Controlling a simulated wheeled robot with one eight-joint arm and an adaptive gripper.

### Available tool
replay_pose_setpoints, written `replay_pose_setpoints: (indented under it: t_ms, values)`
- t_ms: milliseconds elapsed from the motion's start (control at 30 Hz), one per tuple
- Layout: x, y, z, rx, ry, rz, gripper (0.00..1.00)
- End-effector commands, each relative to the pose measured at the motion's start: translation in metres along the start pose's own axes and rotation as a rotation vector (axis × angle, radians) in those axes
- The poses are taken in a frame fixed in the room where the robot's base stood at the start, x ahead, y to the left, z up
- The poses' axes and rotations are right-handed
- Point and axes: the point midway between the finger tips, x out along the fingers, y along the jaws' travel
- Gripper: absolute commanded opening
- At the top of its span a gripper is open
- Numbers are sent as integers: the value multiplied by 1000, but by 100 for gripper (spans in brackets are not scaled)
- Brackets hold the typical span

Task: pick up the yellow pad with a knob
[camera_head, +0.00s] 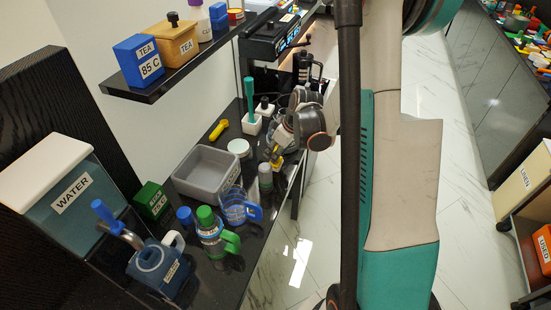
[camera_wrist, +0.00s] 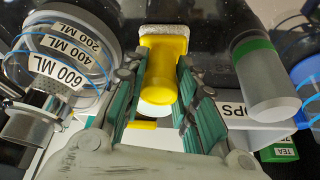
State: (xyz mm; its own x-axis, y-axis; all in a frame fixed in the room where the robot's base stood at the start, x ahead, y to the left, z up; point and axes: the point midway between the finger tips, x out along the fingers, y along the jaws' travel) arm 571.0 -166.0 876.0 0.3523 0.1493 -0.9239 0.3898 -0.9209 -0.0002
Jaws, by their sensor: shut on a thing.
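The yellow pad with a knob (camera_wrist: 165,50) is in the middle of the wrist view, with a pale grey layer along its far edge. My gripper (camera_wrist: 157,90) has its green-padded fingers on both sides of the rounded yellow knob and is shut on it. In the head view my gripper (camera_head: 277,155) is low over the black counter, and a little yellow of the pad (camera_head: 277,164) shows by the fingertips. Whether the pad touches the counter I cannot tell.
A grey bin (camera_head: 205,178), a white-lidded jar (camera_head: 238,148) and a grey-and-green cylinder (camera_head: 265,178) stand close by. In the wrist view a clear measuring jug (camera_wrist: 70,60) is left and the cylinder (camera_wrist: 265,80) is right. A yellow bone-shaped thing (camera_head: 218,129) lies farther back.

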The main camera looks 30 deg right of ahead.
Motion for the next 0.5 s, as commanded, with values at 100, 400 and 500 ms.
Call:
replay_pose_setpoints:
  t_ms: [100,400,500]
  values:
    - [0,0,0,0,0,0,2]
    - [-23,0,-9,0,0,0,2]
    - [-41,0,-17,0,0,0,2]
